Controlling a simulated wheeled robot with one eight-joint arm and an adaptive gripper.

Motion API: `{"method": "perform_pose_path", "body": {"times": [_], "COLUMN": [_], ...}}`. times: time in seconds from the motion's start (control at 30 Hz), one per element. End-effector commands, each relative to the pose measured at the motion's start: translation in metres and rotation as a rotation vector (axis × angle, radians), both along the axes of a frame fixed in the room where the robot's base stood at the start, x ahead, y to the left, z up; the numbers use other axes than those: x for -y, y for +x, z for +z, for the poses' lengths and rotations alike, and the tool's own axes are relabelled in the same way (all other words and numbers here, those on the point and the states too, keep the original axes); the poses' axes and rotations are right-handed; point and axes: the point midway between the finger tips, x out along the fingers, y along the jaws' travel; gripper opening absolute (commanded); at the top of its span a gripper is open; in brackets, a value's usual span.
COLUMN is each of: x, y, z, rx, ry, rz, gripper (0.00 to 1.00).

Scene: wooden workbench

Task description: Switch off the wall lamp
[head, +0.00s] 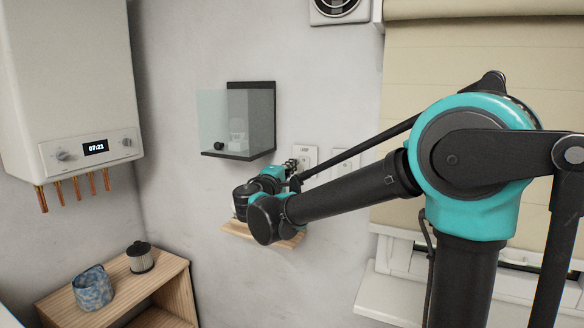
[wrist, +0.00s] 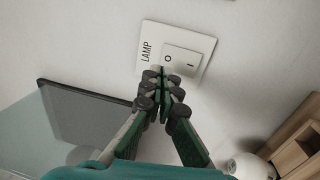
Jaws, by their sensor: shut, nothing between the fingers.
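A white switch plate marked LAMP (wrist: 150,42) is on the wall in the wrist view, with a rocker (wrist: 186,62) marked O at one end and I at the other. In the head view the same plate (head: 305,153) is partly behind my gripper (head: 291,167). In the wrist view my gripper (wrist: 165,85) is shut and empty, its fingertips at the plate's lower edge near the O end. I cannot tell whether they touch the rocker, or which end is pressed in. No lamp can be made out clearly.
A glass-fronted black wall shelf (head: 237,155) is left of the switch. A small wooden shelf (head: 235,229) is below my gripper. A second wall plate (head: 341,158) is right of the switch. A boiler (head: 70,90) hangs at the left above a wooden cabinet (head: 175,275).

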Motion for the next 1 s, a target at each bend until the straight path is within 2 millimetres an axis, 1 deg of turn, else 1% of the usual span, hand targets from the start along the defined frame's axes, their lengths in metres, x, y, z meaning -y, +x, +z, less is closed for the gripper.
{"method": "perform_pose_path", "body": {"times": [0.03,0.27,0.5,0.6,0.7,0.8,1.0], "x": [-0.003,-0.013,-0.026,-0.031,-0.033,-0.034,-0.034], "y": [-0.007,-0.032,-0.068,-0.08,-0.087,-0.091,-0.092], "z": [0.001,0.004,0.009,0.01,0.011,0.012,0.012], "rx": [0.0,0.0,0.0,0.0,0.0,0.0,0.0], "ry": [0.0,0.0,0.0,0.0,0.0,0.0,0.0], "rz": [0.003,0.005,0.004,0.004,0.003,0.001,0.001], "gripper": [0.0,0.0,0.0,0.0,0.0,0.0,0.0]}}
